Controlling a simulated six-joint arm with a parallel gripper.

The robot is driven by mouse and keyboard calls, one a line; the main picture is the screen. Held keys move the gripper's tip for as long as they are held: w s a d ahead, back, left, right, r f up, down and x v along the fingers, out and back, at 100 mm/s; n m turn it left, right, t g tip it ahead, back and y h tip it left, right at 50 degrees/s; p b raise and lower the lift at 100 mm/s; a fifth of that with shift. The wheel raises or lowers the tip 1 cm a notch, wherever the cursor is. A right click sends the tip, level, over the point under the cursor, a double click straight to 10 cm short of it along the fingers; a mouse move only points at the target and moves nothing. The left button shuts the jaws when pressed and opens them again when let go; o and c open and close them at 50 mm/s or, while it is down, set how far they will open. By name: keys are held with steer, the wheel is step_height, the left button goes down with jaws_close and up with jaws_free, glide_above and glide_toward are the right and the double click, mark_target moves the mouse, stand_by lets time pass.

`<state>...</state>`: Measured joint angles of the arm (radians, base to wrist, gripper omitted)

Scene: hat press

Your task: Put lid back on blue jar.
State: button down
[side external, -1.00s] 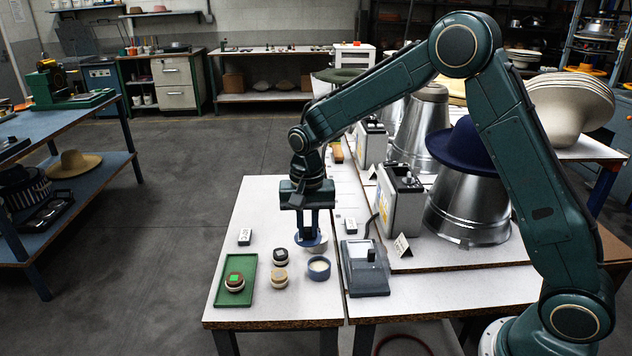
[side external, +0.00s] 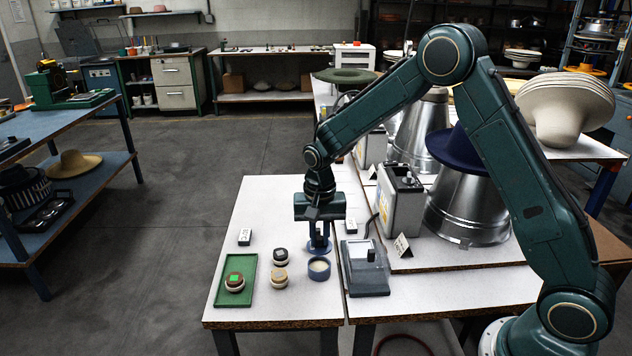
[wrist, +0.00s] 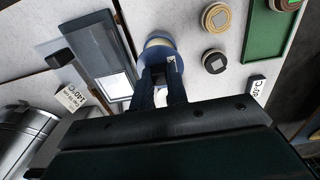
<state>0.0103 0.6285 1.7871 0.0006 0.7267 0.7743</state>
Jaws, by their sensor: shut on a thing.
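The blue jar (side external: 319,272) stands open on the white table, with a pale inside. My gripper (side external: 319,238) points down and is shut on the blue lid (side external: 317,248). The lid is just above and behind the jar in the side view, and the two look close together. In the wrist view, the fingers (wrist: 168,85) of my gripper reach to the lid (wrist: 157,56), which overlaps the jar (wrist: 158,36) and hides part of it. Whether lid and jar touch, I cannot tell.
Left of the blue jar stand a dark-lidded jar (side external: 280,257) and a tan-lidded jar (side external: 279,278). A green tray (side external: 222,297) holds a brown-topped jar (side external: 235,282) with a green square. A grey device (side external: 368,279) stands close on the right.

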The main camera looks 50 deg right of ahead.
mark_target(319, 245)
steer(key=shift+f, duration=2.2)
steer(key=shift+f, duration=0.15)
stand_by(0.7)
steer(key=c, duration=0.8)
jaws_free()
steer(key=shift+r, duration=3.5)
